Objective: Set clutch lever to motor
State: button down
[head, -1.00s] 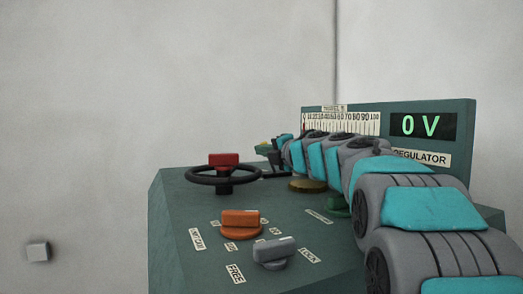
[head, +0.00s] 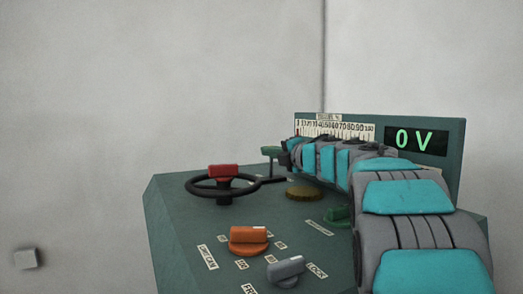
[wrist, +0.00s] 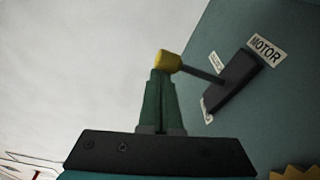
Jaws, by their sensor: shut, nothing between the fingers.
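The clutch lever shows in the wrist view as a yellow knob (wrist: 169,62) on a thin dark rod, which rises from a dark slotted plate (wrist: 232,85). A MOTOR label (wrist: 265,48) is at the plate's upper right end. My gripper (wrist: 160,76) has its green fingers shut together, with nothing between them. The fingertips are right at the knob's lower left side in that picture; I cannot tell whether they touch. In the head view my gripper (head: 271,150) is at the console's far side, and the knob cannot be made out there.
The green console (head: 185,245) carries a black handwheel (head: 195,188) with a red block, an orange knob (head: 248,236), a grey knob (head: 287,268) and a brass disc (head: 304,194). A display (head: 415,140) reads 0 V. My arm covers the console's right part.

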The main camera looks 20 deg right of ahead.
jog(key=shift+d, duration=0.1)
dwell(0.5)
jog(key=s+a+r, duration=0.1)
jog(key=s+r, duration=0.1)
jog(key=s, duration=0.6)
jog(key=s+a+r, duration=0.1)
jog(key=s+r, duration=0.2)
jog(key=s, duration=0.5)
jog(key=shift+w, duration=0.1)
dwell(0.4)
